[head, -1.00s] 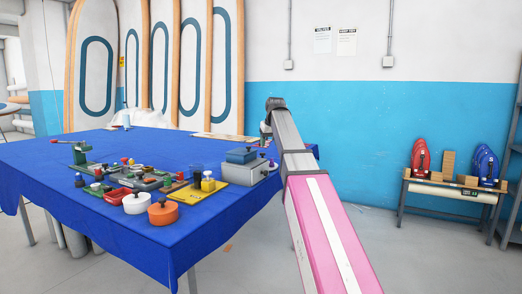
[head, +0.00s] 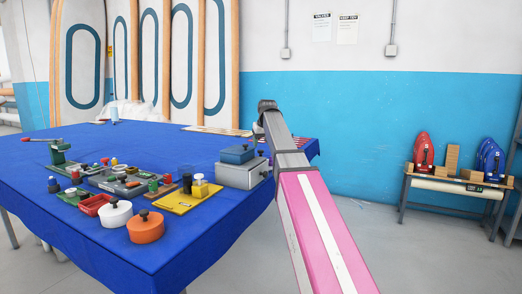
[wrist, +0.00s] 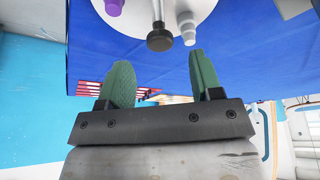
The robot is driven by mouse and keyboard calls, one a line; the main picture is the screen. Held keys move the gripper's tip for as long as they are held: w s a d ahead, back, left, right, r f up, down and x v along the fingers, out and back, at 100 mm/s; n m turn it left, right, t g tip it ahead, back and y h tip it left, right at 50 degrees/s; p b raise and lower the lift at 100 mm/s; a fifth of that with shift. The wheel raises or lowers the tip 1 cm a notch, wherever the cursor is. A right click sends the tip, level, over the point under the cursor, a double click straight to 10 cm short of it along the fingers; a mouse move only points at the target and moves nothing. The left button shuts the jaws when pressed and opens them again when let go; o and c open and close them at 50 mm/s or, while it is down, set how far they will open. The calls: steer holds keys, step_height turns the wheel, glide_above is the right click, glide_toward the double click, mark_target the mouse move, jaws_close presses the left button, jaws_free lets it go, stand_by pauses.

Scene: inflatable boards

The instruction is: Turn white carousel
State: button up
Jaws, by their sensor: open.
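A white round disc (wrist: 137,22), which looks like the white carousel, is cut off by the top of the wrist view. It carries a purple piece (wrist: 114,7), a pale grey stepped nozzle (wrist: 187,28) and a rod with a black knob (wrist: 160,38) at its rim. My gripper (wrist: 160,78) is open and empty, its two green fingers pointing towards the disc. The knob appears between the finger directions, beyond the tips, with no visible contact. In the head view my pink and grey arm hides the gripper, and I cannot make out this disc there.
The blue-covered table (head: 60,150) holds a white knobbed drum (head: 115,214), an orange drum (head: 146,227), a yellow plate (head: 184,203), a grey-blue box (head: 242,172) and several small parts.

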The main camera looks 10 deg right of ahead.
steer(key=shift+x, duration=2.1)
jaws_close()
steer(key=shift+a, duration=0.15)
